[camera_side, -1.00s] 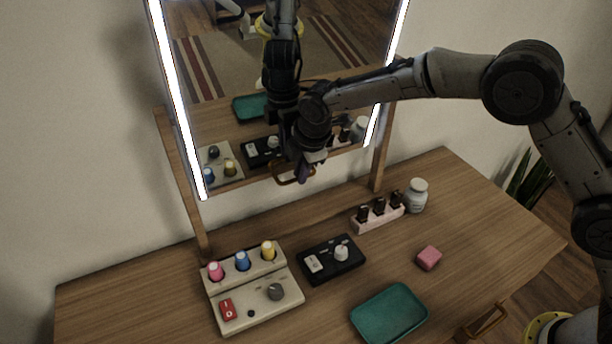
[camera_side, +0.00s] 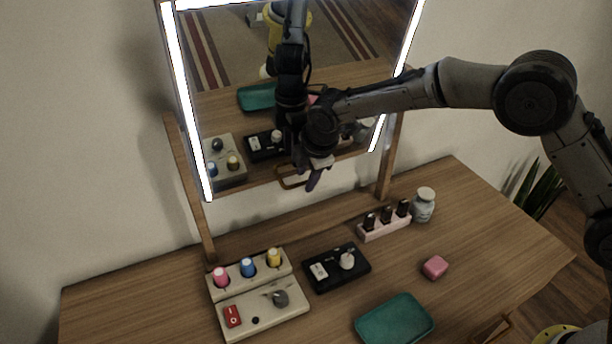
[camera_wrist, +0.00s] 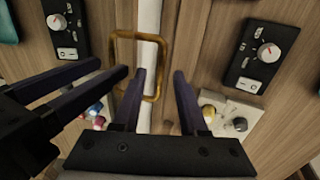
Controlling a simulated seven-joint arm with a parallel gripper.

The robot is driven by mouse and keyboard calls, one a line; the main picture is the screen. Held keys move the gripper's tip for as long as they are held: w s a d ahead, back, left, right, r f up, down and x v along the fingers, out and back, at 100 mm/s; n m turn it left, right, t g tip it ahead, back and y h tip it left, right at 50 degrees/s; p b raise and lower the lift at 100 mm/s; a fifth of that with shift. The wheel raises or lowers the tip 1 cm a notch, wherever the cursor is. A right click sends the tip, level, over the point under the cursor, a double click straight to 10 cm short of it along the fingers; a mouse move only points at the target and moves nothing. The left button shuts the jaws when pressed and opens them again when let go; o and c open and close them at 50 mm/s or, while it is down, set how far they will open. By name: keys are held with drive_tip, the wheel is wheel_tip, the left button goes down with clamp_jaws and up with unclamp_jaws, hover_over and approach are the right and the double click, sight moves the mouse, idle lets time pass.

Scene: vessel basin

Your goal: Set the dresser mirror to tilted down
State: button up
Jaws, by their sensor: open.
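The dresser mirror (camera_side: 235,75) stands between wooden posts, with lit white strips along its edges. Its face reflects the tabletop and my arm. A brass loop handle (camera_side: 287,187) sits at its lower edge and also shows in the wrist view (camera_wrist: 114,62). My gripper (camera_side: 314,182) is at this lower edge, just right of the handle. In the wrist view my gripper (camera_wrist: 160,75) has its fingers apart, with the handle's right bar appearing between the tips; contact cannot be told. The fingers at the left there look like a reflection.
On the tabletop (camera_side: 130,310) stand a control panel with coloured knobs (camera_side: 265,310), a black switch box (camera_side: 337,268), a bottle rack (camera_side: 385,228), a jar (camera_side: 424,205), a pink block (camera_side: 435,267) and a teal tray (camera_side: 395,320). A plant is at the right.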

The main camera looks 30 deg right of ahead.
drive_tip(key=v, duration=1.3)
drive_tip(key=shift+r, duration=0.15)
drive_tip(key=shift+d, duration=0.1)
drive_tip(key=s+d+r+m+t, duration=0.2)
drive_tip(key=s+d+r, duration=0.1)
drive_tip(key=d+r, duration=0.65)
drive_tip(key=s+d+r+m, duration=0.3)
drive_tip(key=s+d+r, duration=0.2)
drive_tip(key=s+d, duration=0.35)
drive_tip(key=s+d+f+m, duration=0.2)
drive_tip(key=s+m, duration=0.1)
drive_tip(key=s, duration=0.5)
drive_tip(key=s+d+f+m, duration=0.2)
drive_tip(key=s+d+m, duration=0.1)
drive_tip(key=s, duration=0.5)
drive_tip(key=s+f+m, duration=0.7)
drive_tip(key=f, duration=0.1)
drive_tip(key=shift+s+a+f+g, duration=0.25)
drive_tip(key=shift+s+f+g, duration=0.1)
drive_tip(key=shift+f+g, duration=0.05)
